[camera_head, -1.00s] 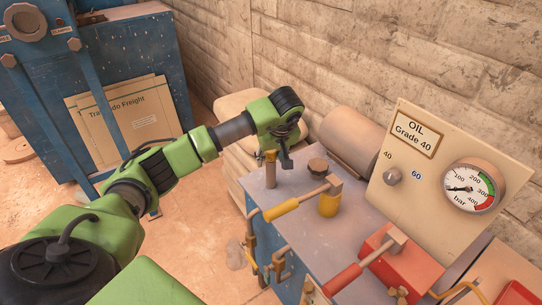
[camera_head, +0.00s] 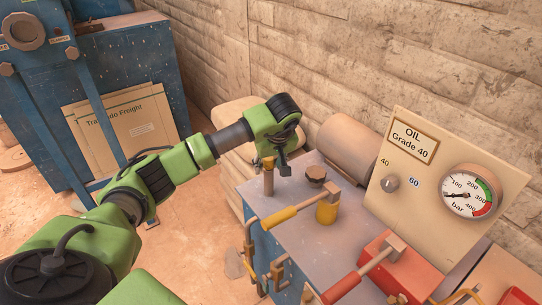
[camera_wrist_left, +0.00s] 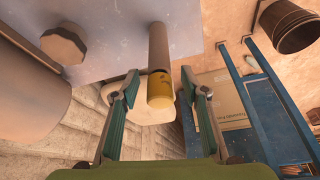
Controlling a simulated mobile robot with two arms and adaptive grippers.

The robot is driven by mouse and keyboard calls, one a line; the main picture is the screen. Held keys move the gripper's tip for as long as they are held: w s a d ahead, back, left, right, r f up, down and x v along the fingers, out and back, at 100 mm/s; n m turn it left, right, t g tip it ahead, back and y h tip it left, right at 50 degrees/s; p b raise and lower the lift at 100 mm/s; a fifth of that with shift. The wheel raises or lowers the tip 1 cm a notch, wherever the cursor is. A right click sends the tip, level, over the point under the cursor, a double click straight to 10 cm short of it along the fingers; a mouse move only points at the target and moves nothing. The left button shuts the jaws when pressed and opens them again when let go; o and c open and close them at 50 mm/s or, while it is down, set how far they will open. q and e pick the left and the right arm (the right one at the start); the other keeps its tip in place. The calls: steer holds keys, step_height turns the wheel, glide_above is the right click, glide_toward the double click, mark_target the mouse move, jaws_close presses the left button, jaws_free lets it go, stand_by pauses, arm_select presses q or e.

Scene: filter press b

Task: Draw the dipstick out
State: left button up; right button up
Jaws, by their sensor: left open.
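The dipstick is an upright post with a yellow top (camera_head: 268,180) on the grey top of the blue machine. In the left wrist view its brownish shaft and yellow end (camera_wrist_left: 160,85) reach between the fingers. My left gripper (camera_head: 284,165) is at the dipstick's top, partly hidden under its own wrist. In the left wrist view, the fingers of my left gripper (camera_wrist_left: 163,98) are apart on either side of the yellow end, with gaps on both sides. Whether the yellow end lies level with the fingertips is hard to tell. My right gripper is not in view.
A dark round cap (camera_head: 316,174), a yellow-handled lever (camera_head: 290,212) and a red-handled lever (camera_head: 350,280) are close by on the right. An oil panel (camera_head: 415,165) with a pressure gauge (camera_head: 470,194) stands behind them. A brick wall closes the back.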

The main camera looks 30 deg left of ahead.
arm_select(q)
steer(key=b+v, duration=0.1)
steer(key=v, duration=1.2)
steer(key=shift+r+b, duration=0.15)
steer(key=shift+b, duration=0.25)
